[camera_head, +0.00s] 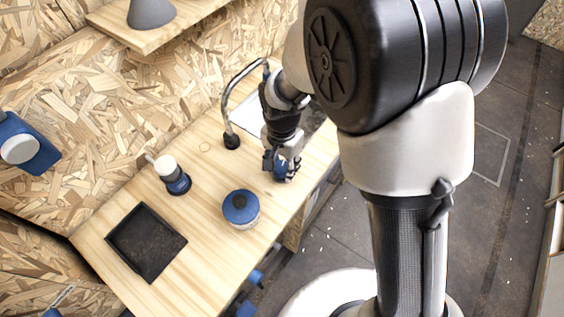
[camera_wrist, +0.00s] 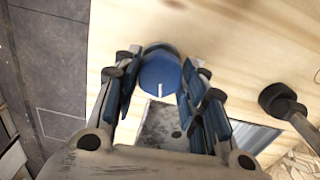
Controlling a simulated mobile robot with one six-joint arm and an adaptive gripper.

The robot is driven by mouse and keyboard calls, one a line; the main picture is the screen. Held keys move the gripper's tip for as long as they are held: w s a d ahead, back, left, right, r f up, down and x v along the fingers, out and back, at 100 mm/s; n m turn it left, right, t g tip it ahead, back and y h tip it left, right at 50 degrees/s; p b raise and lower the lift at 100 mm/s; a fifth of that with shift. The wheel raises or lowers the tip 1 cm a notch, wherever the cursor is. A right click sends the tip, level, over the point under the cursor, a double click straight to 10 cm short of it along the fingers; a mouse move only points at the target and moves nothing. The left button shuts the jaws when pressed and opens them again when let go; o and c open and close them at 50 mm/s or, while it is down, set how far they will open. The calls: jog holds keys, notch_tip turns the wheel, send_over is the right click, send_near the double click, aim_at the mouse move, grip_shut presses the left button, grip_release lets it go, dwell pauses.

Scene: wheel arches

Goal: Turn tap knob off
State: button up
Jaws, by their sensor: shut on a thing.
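The tap knob (camera_wrist: 160,72) is round and blue, with a white mark on its face that points toward the bottom of the wrist view. My gripper (camera_wrist: 158,80) has its blue-padded fingers on either side of the knob and is shut on it. In the head view my gripper (camera_head: 282,172) reaches down to the wooden counter, and the knob is hard to tell from the blue pads. The tap (camera_head: 231,139) has a curved metal spout and a black base, left of my gripper. Its black base also shows at right in the wrist view (camera_wrist: 277,98).
A sink (camera_head: 246,116) lies behind my gripper, partly hidden by my arm. A blue round container (camera_head: 241,208), a blue bottle with a white top (camera_head: 173,175) and a black square tray (camera_head: 146,243) stand on the counter (camera_head: 205,225). A shelf (camera_head: 165,30) hangs above.

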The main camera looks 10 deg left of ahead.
aim_at(282, 167)
jog(key=n+p, duration=0.1)
jog(key=n, duration=0.6)
jog(key=shift+p, duration=0.4)
jog(key=n, duration=0.4)
jog(key=shift+a+p, duration=0.1)
jog(key=shift+p, duration=0.2)
jog(key=shift+n, duration=1.8)
jog(key=o, duration=1.1)
jog(key=shift+c, duration=0.2)
notch_tip(282, 167, up, 12)
jog(key=shift+r, duration=0.1)
